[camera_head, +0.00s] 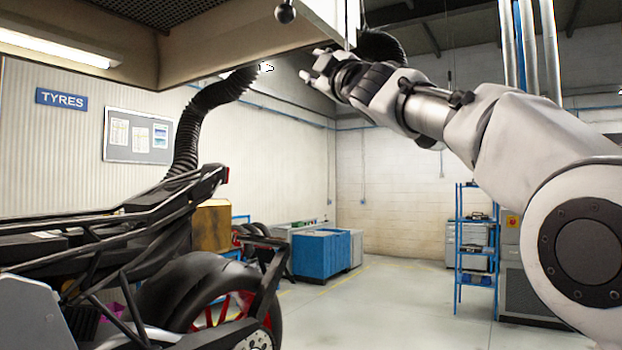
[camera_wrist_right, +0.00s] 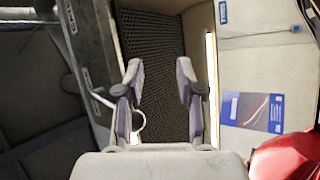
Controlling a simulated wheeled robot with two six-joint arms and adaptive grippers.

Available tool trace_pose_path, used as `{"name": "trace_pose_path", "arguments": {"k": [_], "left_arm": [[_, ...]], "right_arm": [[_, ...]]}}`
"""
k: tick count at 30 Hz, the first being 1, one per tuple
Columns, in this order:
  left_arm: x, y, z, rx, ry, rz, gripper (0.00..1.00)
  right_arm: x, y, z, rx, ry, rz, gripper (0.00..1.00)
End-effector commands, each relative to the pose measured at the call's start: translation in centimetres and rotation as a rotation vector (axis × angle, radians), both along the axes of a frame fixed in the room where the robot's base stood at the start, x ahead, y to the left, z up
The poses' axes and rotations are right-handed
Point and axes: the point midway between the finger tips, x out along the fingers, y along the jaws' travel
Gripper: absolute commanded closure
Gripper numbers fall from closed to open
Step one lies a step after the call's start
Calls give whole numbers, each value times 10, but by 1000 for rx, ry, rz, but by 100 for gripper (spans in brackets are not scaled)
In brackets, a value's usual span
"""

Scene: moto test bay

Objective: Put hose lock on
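My right gripper (camera_head: 322,68) is raised at the lower front corner of the overhead hood (camera_head: 250,40). In the right wrist view its two fingers (camera_wrist_right: 161,72) stand apart with nothing between them; the hood's dark mesh (camera_wrist_right: 160,45) shows behind the gap. A black corrugated hose (camera_head: 190,130) runs from under the hood down to the tail of the motorcycle (camera_head: 200,185), left of the gripper. Another piece of black hose (camera_head: 380,46) shows behind the gripper. I cannot pick out a hose lock for certain. My left gripper is not in view.
A small dark ball knob (camera_head: 285,12) hangs at the hood's front. In the right wrist view a thin curved metal rod (camera_wrist_right: 137,122) passes beside the left finger. Blue cabinets (camera_head: 320,252) and a blue shelf rack (camera_head: 476,235) stand farther back, with open floor between.

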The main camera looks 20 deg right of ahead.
Motion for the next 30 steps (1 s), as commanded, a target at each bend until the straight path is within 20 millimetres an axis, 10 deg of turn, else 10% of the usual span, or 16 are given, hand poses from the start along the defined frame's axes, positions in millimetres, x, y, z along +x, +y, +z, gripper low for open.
{"name": "trace_pose_path", "arguments": {"k": [30], "left_arm": [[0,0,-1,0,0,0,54]], "right_arm": [[100,-19,-210,1233,526,218,63]]}}
